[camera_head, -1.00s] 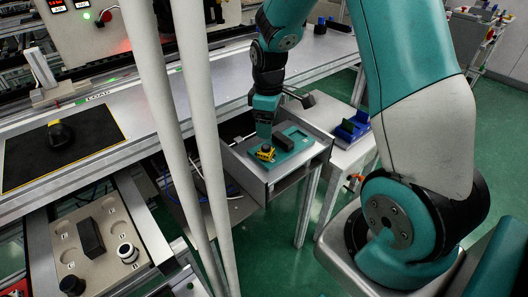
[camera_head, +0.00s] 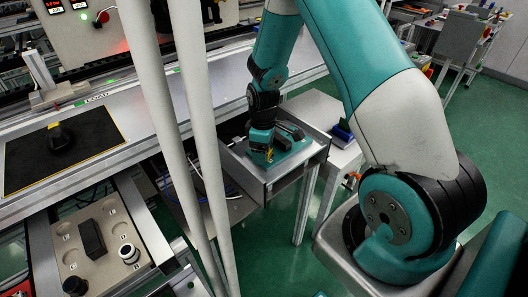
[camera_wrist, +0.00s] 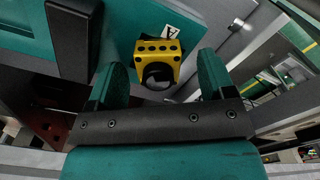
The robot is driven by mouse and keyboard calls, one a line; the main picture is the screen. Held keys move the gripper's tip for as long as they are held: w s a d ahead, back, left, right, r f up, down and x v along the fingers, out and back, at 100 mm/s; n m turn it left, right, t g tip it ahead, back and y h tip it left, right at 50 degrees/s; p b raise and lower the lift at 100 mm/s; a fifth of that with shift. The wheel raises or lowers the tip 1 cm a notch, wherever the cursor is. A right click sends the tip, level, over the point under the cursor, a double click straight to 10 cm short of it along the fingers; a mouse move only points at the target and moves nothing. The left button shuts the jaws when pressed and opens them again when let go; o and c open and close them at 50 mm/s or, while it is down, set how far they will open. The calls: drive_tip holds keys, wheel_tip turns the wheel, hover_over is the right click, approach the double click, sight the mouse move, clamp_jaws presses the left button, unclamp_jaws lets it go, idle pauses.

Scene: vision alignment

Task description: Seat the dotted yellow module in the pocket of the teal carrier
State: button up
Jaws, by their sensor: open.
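The yellow module (camera_head: 269,154) is mostly hidden behind my gripper (camera_head: 262,140) in the head view. In the wrist view the yellow module (camera_wrist: 158,48) shows a row of dark dots and a dark round part below them. It lies between the two open fingers of my gripper (camera_wrist: 162,66), with gaps at both sides. The teal carrier (camera_wrist: 118,28) lies under and left of the module, and shows in the head view (camera_head: 287,157) on a grey stand. I cannot make out the pocket or whether the module is seated.
A black block (camera_wrist: 72,42) stands on the carrier close to the left finger; it shows in the head view (camera_head: 291,130). A white label marked A (camera_wrist: 171,32) is behind the module. A blue bin (camera_head: 342,131) is right of the stand. White posts (camera_head: 190,110) stand left.

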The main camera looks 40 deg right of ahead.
drive_tip(key=c, duration=1.2)
drive_tip(key=shift+o, duration=0.2)
drive_tip(key=shift+r, duration=0.1)
wheel_tip(320, 180, up, 19)
drive_tip(key=f+m+p, duration=0.2)
drive_tip(key=f, duration=0.2)
drive_tip(key=f+m+p, duration=0.2)
drive_tip(key=f, duration=0.2)
drive_tip(key=w+f+m+p, duration=0.1)
drive_tip(key=f+m+p, duration=0.2)
drive_tip(key=f, duration=0.1)
drive_tip(key=shift+d+f, duration=0.15)
